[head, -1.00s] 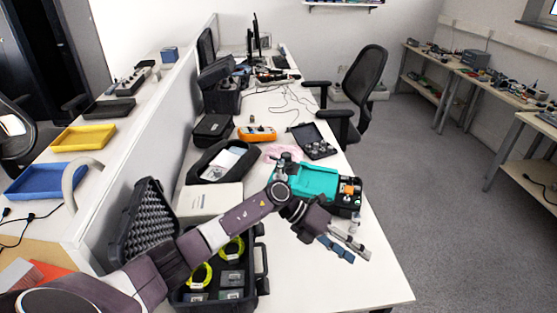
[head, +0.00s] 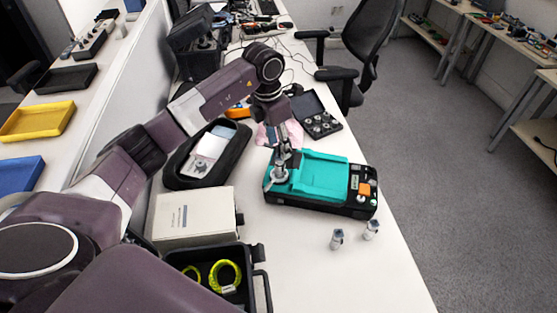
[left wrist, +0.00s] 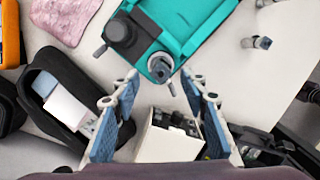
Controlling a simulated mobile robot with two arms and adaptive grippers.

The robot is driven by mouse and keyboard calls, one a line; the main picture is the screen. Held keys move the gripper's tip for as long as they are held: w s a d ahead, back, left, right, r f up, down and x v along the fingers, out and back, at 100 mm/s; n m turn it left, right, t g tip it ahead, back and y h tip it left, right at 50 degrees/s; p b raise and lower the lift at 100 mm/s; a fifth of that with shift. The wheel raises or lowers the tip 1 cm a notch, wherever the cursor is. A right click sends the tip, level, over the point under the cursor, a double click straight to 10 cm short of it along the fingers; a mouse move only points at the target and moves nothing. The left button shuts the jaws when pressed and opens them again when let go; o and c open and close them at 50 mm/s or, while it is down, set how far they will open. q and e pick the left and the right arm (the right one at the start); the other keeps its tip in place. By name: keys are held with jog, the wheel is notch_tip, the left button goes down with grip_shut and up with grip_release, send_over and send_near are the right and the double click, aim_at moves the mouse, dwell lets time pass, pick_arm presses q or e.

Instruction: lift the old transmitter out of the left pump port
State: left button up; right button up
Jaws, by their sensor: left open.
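The pump (head: 325,180) is a teal and black unit lying on the white table; its teal top also shows in the left wrist view (left wrist: 185,22). A small grey round-topped piece, apparently the old transmitter (left wrist: 160,68), sits in a port at the pump's near corner. My left gripper (head: 281,160) points down above the pump's left end. In the left wrist view its fingers (left wrist: 160,82) are spread, with the transmitter's top between and just beyond the tips. I cannot tell the remaining height gap. My right gripper is not in view.
A white box (head: 190,218), an open black case (head: 262,290) and a black pouch (head: 172,172) lie to the left. A black tray (head: 318,118) lies behind the pump.

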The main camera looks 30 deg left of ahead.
aim_at(279, 155)
pick_arm(q)
jog(key=shift+d+f, duration=0.1)
jog(key=shift+f, duration=0.3)
notch_tip(279, 155, down, 4)
jog(key=shift+w+f+p, duration=0.1)
jog(key=shift+f+p, duration=0.1)
jog(key=shift+p, duration=1.05)
jog(key=shift+w+f, duration=0.1)
jog(key=shift+f, duration=0.2)
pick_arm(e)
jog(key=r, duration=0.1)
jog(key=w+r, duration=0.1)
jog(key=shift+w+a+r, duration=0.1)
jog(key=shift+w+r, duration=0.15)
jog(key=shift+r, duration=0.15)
pick_arm(q)
jog(key=shift+c, duration=0.5)
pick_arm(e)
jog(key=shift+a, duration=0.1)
pick_arm(q)
jog(key=shift+c, duration=1.3)
grip_shut()
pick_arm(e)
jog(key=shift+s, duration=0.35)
